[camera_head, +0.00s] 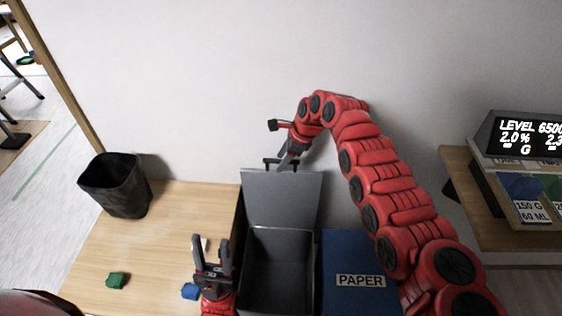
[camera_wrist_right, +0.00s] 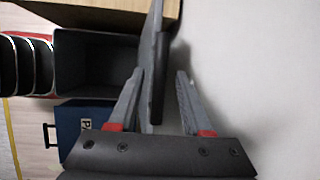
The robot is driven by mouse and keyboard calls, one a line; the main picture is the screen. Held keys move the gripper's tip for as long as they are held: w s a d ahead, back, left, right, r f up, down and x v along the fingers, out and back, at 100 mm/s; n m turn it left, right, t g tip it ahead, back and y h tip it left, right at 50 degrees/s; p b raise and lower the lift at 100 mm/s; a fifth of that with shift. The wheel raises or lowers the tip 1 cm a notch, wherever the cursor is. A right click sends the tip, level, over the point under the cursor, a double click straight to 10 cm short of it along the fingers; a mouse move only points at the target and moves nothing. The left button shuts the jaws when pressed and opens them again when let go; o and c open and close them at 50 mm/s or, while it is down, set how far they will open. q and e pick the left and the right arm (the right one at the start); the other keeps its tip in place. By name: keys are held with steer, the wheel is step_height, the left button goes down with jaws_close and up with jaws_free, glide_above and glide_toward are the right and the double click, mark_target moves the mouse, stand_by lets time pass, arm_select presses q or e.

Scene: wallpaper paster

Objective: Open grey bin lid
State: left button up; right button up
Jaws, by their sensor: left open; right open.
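My right gripper (camera_head: 281,163) is open at the lid's top edge. In the right wrist view, the lid (camera_wrist_right: 156,60) appears edge-on between the spread fingers of that gripper (camera_wrist_right: 160,78); whether they touch it I cannot tell. My left gripper (camera_head: 211,250) is open and empty, left of the grey bin, with its fingers pointing away from me.
A blue bin marked PAPER (camera_head: 352,255) stands right of the grey bin with its lid shut. A black basket (camera_head: 117,187) is at the table's left edge. A green scrap (camera_head: 117,280) and a blue scrap (camera_head: 190,291) lie on the table. A scale display (camera_head: 525,135) is far right.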

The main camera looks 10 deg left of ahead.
steer(key=b+v, duration=0.3)
steer(key=v, duration=1.3)
steer(key=shift+b, duration=0.35)
